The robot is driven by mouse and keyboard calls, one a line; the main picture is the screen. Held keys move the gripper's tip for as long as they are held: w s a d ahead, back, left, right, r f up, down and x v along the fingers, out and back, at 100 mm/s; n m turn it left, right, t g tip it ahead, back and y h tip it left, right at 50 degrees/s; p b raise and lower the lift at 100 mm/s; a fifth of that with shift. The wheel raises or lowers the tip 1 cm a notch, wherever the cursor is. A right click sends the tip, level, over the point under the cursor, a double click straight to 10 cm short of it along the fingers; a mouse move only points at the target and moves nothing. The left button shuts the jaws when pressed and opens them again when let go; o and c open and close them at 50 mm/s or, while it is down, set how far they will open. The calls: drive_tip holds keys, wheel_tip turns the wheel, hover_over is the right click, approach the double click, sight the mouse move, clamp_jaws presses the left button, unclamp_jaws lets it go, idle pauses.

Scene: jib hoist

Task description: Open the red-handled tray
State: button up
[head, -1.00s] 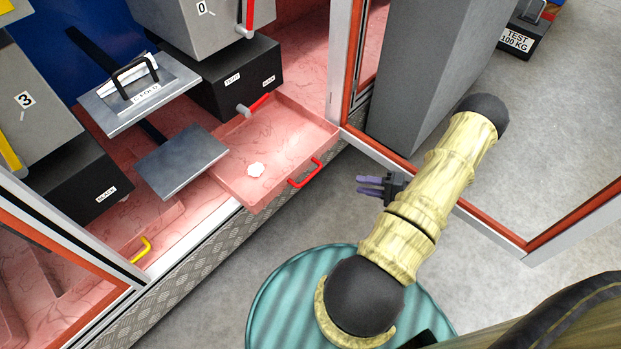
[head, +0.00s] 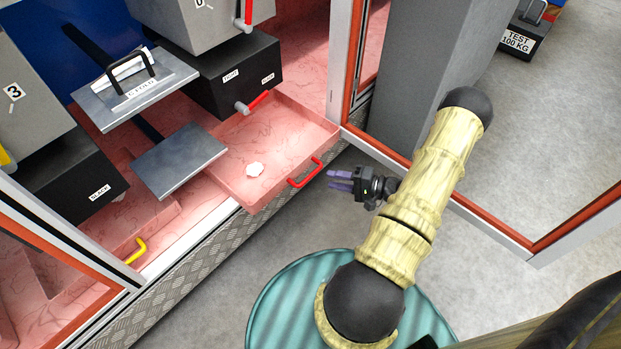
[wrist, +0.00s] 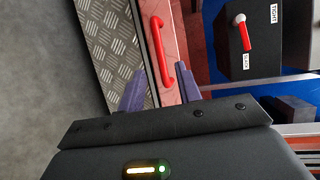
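The red-handled tray (head: 228,183) is a pink, shallow tray that juts out over the front sill of the cabinet, with a small white lump inside. Its red handle (head: 304,173) is on the front edge. My gripper (head: 333,180) is just right of the handle in the head view, apart from it, with its purple fingers pointing left at it. In the wrist view the red handle (wrist: 161,50) lies ahead, between the lines of the two spread fingers (wrist: 160,88). The fingers are open and hold nothing.
A yellow handle (head: 137,251) sits at the lower left on another pink tray. A steel plate (head: 178,160) hangs left of the tray. An open framed door (head: 500,237) stands right of my arm. A tread-plate sill (head: 190,270) runs below.

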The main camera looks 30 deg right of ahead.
sight(311, 175)
drive_tip(key=b+x, duration=0.3)
drive_tip(key=x, duration=0.5)
drive_tip(key=shift+w+a+f, duration=0.1)
drive_tip(key=shift+w+f, duration=0.05)
drive_tip(key=shift+w, duration=0.05)
clamp_jaws()
